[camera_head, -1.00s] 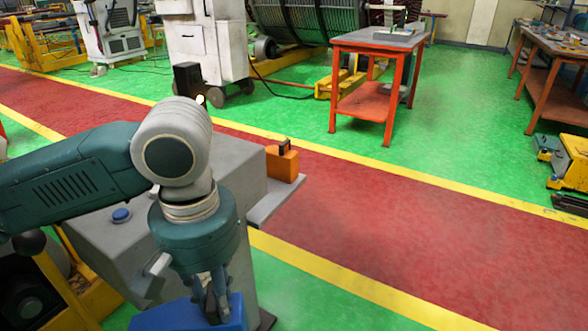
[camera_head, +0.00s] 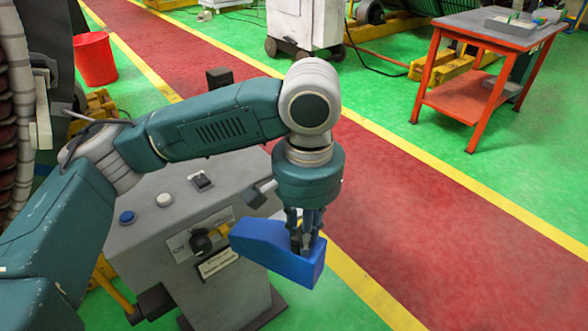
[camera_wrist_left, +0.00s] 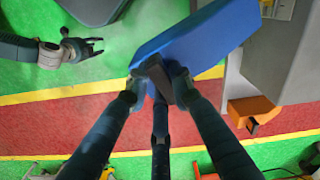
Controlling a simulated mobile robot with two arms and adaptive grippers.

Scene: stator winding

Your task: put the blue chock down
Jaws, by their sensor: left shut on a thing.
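The blue chock (camera_head: 262,240) is a wedge-like block with a sloping end. My left gripper (camera_head: 304,240) points down and is shut on it, near the chock's right end in the head view. The chock hangs in front of the right side of the grey control console. In the left wrist view the chock (camera_wrist_left: 205,38) slants across the top between my left gripper's fingers (camera_wrist_left: 157,82). What lies directly under it is partly hidden. My right gripper (camera_wrist_left: 88,48) shows at the upper left of the wrist view, empty, with its fingers apart.
The grey console (camera_head: 160,235) with buttons and a knob stands beside the chock. An orange block (camera_wrist_left: 252,106) sits by grey surfaces in the wrist view. A red-orange table (camera_head: 470,95) stands at the back right. The red walkway (camera_head: 420,230) is clear.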

